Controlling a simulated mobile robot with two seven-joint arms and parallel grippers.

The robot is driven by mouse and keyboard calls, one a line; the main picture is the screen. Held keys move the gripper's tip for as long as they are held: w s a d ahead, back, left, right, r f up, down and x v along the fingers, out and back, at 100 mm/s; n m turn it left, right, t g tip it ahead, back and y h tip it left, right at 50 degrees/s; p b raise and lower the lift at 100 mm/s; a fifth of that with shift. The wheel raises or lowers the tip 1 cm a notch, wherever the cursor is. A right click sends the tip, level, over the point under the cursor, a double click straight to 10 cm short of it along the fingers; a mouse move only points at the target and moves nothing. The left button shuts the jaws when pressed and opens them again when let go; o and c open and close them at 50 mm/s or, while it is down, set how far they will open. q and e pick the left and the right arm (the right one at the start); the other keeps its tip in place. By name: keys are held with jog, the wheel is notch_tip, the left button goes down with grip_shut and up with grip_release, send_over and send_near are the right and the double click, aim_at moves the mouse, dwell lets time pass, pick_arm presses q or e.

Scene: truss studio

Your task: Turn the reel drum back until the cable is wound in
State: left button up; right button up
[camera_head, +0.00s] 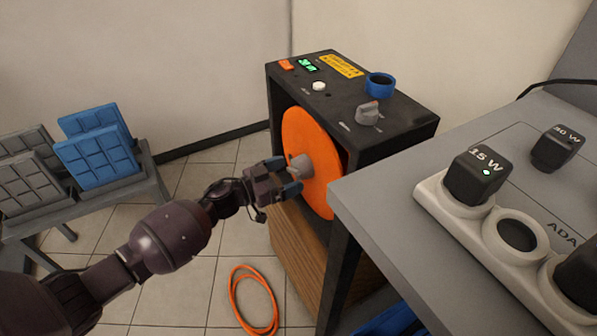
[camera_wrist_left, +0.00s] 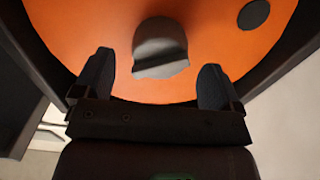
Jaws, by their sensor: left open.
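The orange reel drum (camera_head: 318,190) sits upright in a black housing (camera_head: 385,105) with knobs and a lit green display on top. A grey hub or knob (camera_head: 302,166) sticks out from the drum's face. My left gripper (camera_head: 292,178) is at the drum's face, beside the grey knob. In the left wrist view the gripper (camera_wrist_left: 160,85) is open, with one finger on each side of the grey knob (camera_wrist_left: 160,47); I cannot tell whether either touches it. A dark round spot (camera_wrist_left: 254,14) shows on the orange drum (camera_wrist_left: 90,25). An orange cable loop (camera_head: 253,300) lies on the floor. My right gripper is out of view.
A grey table (camera_head: 400,205) stands at the right, its corner close to the drum. It bears a white charger (camera_head: 470,232) with black adapters. A rack (camera_head: 90,205) with blue and grey panels stands at the left.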

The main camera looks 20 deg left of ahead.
aim_at(297, 178)
pick_arm(q)
jog(key=shift+b+x, duration=0.3)
jog(key=shift+x, duration=1.25)
jog(key=shift+c, duration=0.3)
jog(key=c, duration=1.2)
